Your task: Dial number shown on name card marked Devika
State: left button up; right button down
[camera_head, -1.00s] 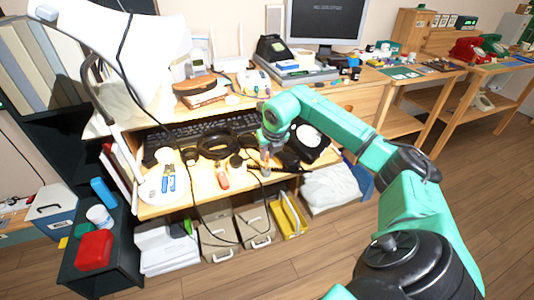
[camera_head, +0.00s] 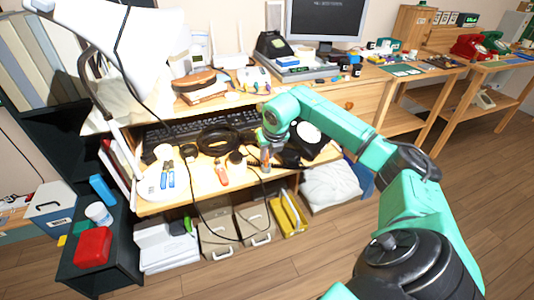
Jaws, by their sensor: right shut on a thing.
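My right gripper (camera_head: 266,157) is low over the front of the desk shelf, its arm coming in from the right. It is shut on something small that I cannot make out. A black device with a white round part (camera_head: 309,134), perhaps a phone, lies just right of the gripper, partly behind my arm. A black phone-like device (camera_head: 271,45) stands on the desk's upper level. A red phone (camera_head: 467,46) and a green phone (camera_head: 493,42) stand on the far right table. Small dark cards (camera_head: 451,18) show at the back right; their writing is unreadable. My left gripper is out of view.
A keyboard (camera_head: 188,131), black headphones (camera_head: 218,141) and screwdriver-like tools (camera_head: 221,174) crowd the lower shelf. A monitor (camera_head: 326,18) stands behind. A lamp (camera_head: 118,35) and cable hang at left. Boxes (camera_head: 215,235) stand below. Floor at right (camera_head: 505,210) is clear.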

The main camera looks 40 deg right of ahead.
jog(key=shift+f, duration=0.4)
jog(key=c, duration=0.8)
grip_release()
jog(key=shift+o, duration=0.2)
